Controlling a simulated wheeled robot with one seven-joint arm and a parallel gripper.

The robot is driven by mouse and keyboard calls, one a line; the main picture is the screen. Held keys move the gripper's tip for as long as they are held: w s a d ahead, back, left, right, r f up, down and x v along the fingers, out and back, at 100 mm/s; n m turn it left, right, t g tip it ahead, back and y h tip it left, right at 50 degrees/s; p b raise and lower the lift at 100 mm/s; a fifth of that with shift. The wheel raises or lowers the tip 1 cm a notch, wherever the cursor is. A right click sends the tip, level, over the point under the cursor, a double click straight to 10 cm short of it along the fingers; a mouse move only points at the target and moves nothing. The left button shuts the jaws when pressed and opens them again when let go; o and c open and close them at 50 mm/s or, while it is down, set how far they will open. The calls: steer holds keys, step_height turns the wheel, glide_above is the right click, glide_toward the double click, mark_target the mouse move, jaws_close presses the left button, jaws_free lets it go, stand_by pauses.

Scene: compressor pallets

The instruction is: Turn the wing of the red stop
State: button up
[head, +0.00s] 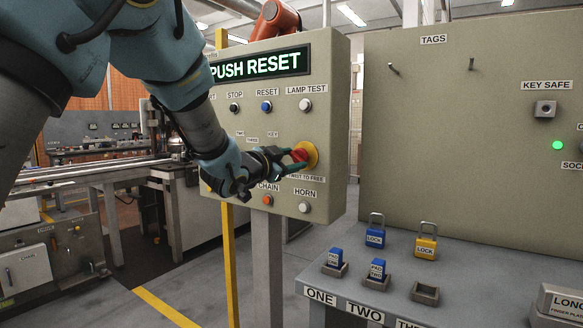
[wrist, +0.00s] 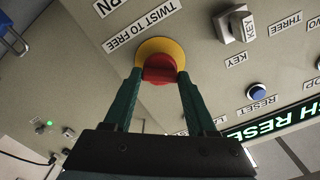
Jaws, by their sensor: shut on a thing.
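The red stop (head: 299,154) is a red knob on a round yellow backing on the grey control panel (head: 328,85). In the wrist view the red stop (wrist: 159,69) sits between my fingertips, under the label TWIST TO FREE. My gripper (head: 296,159) is shut on the red knob, with one green finger on each side, as it also shows in the wrist view (wrist: 158,78). The fingers partly hide the knob's sides. The panel's display (head: 260,65) reads PUSH RESET.
The panel carries a blue RESET button (head: 266,106), a LAMP TEST button (head: 305,105) and a HORN button (head: 304,207). A key switch (wrist: 236,24) is beside the stop. A bench (head: 400,305) at right holds a blue padlock (head: 375,237) and a yellow padlock (head: 426,247).

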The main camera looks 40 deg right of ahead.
stand_by(0.3)
steer(key=o, duration=1.4)
steer(key=shift+a, duration=0.1)
steer(key=b+v, duration=0.2)
steer(key=v, duration=0.8)
steer(key=shift+s+a, duration=0.1)
steer(key=shift+a, duration=0.15)
